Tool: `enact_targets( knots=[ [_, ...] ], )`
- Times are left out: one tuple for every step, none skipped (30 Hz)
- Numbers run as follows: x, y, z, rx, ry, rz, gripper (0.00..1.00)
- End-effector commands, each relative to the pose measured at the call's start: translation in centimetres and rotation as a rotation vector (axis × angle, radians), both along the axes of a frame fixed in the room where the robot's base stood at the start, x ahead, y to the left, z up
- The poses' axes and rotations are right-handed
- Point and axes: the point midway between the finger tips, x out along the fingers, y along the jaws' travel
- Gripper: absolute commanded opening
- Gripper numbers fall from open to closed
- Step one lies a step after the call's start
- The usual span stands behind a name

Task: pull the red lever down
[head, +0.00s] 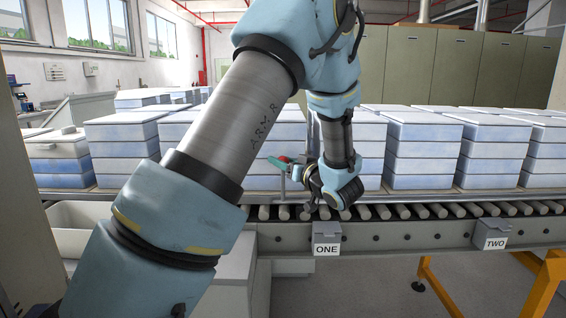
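Most of the lever is hidden or too small to make out.
A roller conveyor (430,212) runs across, with label boxes ONE (327,238) and TWO (491,234) on its front. Stacks of pale blue-white boxes (416,150) stand behind the rollers. Yellow legs (546,282) stand at right. The floor in front at right is clear.

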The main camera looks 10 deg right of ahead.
Motion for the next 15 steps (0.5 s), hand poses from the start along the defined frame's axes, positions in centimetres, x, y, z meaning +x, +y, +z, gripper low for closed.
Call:
enact_targets(
  knots=[
    [-0.01, 0.00, 0.01, 0.000, 0.000, 0.000, 0.45],
    [-0.01, 0.00, 0.01, 0.000, 0.000, 0.000, 0.42],
    [-0.01, 0.00, 0.01, 0.000, 0.000, 0.000, 0.37],
    [-0.01, 0.00, 0.01, 0.000, 0.000, 0.000, 0.34],
    [-0.01, 0.00, 0.01, 0.000, 0.000, 0.000, 0.30],
    [-0.01, 0.00, 0.01, 0.000, 0.000, 0.000, 0.26],
    [-0.01, 0.00, 0.01, 0.000, 0.000, 0.000, 0.23],
    [-0.01, 0.00, 0.01, 0.000, 0.000, 0.000, 0.19],
    [-0.02, 0.01, 0.01, 0.000, 0.000, 0.000, 0.15],
    [-0.02, 0.01, 0.01, 0.000, 0.000, 0.000, 0.11],
    [-0.02, 0.01, 0.01, 0.000, 0.000, 0.000, 0.08],
    [-0.02, 0.01, 0.01, 0.000, 0.000, 0.000, 0.04],
    [-0.02, 0.01, 0.01, 0.000, 0.000, 0.000, 0.00],
    [-0.02, 0.01, 0.01, 0.000, 0.000, 0.000, 0.00],
    [-0.02, 0.01, 0.01, 0.000, 0.000, 0.000, 0.00]
  ],
)
